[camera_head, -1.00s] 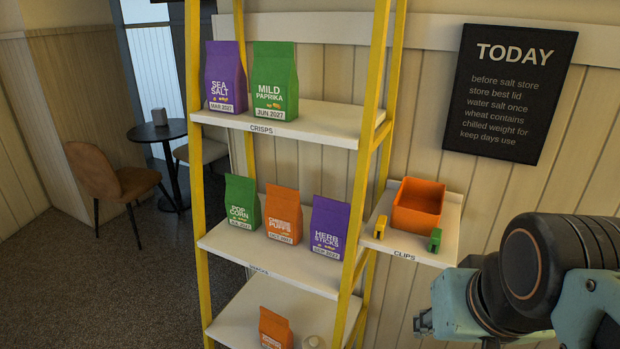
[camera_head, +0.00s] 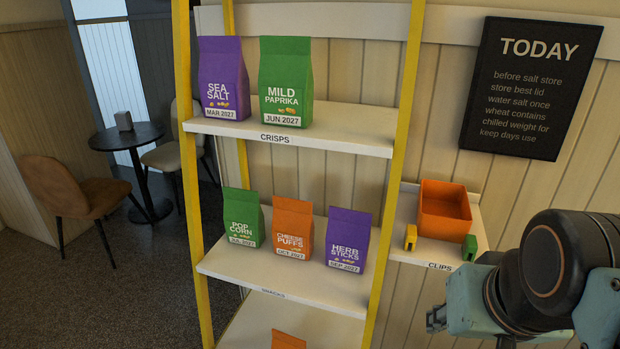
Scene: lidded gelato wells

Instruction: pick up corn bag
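The corn bag is the green "POP CORN" bag (camera_head: 243,218), dated JUL 2027, upright at the left end of the middle shelf. The orange "CHEESE PUFFS" bag (camera_head: 292,228) stands just to its right, with the purple "HERB STICKS" bag (camera_head: 347,240) beyond that. My gripper (camera_head: 436,318) is at the lower right, well apart from the corn bag. Only a small dark tip of it shows beside my teal wrist, so its opening cannot be made out.
The middle shelf (camera_head: 280,276) sits between yellow uprights. The top shelf (camera_head: 345,139) holds a purple bag (camera_head: 223,78) and a green bag (camera_head: 286,82). A clips shelf (camera_head: 407,225) with an orange bin (camera_head: 444,209) juts out at right. A chair (camera_head: 75,190) and table (camera_head: 127,138) stand left.

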